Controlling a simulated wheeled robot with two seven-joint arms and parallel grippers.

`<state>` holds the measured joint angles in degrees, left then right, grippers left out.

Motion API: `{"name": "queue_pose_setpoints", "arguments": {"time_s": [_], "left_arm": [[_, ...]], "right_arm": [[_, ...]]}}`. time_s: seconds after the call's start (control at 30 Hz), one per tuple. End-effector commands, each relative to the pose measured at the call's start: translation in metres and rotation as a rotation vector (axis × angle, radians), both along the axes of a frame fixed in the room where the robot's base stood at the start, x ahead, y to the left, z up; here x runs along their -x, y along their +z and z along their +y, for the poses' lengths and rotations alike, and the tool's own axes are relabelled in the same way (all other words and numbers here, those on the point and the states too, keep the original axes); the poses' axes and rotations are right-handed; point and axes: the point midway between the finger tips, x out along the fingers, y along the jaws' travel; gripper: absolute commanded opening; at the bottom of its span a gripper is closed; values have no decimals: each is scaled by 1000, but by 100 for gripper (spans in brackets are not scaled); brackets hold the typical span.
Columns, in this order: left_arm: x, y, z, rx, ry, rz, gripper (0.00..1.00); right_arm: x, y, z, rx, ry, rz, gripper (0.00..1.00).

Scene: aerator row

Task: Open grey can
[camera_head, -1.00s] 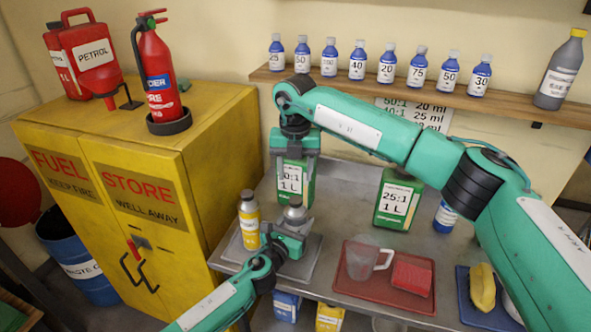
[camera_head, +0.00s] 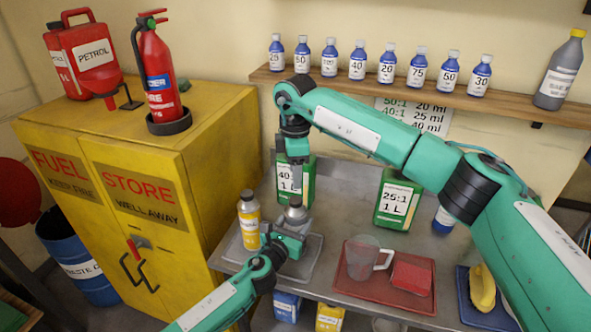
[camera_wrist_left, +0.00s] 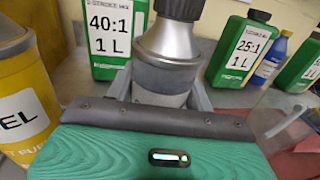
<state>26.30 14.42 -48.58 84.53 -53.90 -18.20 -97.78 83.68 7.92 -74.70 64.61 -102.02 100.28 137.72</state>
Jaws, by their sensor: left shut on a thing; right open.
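The grey can (camera_head: 296,212) stands upright on a grey tray (camera_head: 312,264) at the left end of the bench. My left gripper (camera_head: 292,233) is shut around its body. In the left wrist view the can (camera_wrist_left: 170,45) has a metallic shoulder and a darker top (camera_wrist_left: 180,8), cut off by the frame's edge. My right gripper (camera_head: 293,185) points down just above the can, with its fingers open. I cannot tell whether its fingertips touch the can's top.
A yellow fuel bottle (camera_head: 248,222) stands close left of the can. Green 40:1 (camera_head: 308,187) and 25:1 (camera_head: 398,202) cans stand behind. A red tray (camera_head: 360,287) holds a clear jug (camera_head: 361,259) and a red block (camera_head: 411,277). A yellow cabinet (camera_head: 150,200) is at left.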

Motion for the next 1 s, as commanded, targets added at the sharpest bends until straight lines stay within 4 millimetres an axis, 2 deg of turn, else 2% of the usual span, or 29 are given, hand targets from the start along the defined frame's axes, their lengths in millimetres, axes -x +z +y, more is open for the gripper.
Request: {"name": "queue_pose_setpoints", "arguments": {"time_s": [0.17, 0.63, 0.8, 1.0], "left_arm": [[0, -1, 0, -1, 0, 2, 0], [0, -1, 0, -1, 0, 2, 0], [0, -1, 0, -1, 1, 2, 0], [0, -1, 0, -1, 1, 2, 0]], "right_arm": [[0, -6, 0, 1, -46, 1, 50], [0, -71, 0, 0, -45, 2, 50], [0, -79, 0, 1, -45, 0, 50], [0, -80, 0, 1, -45, 0, 50]]}}
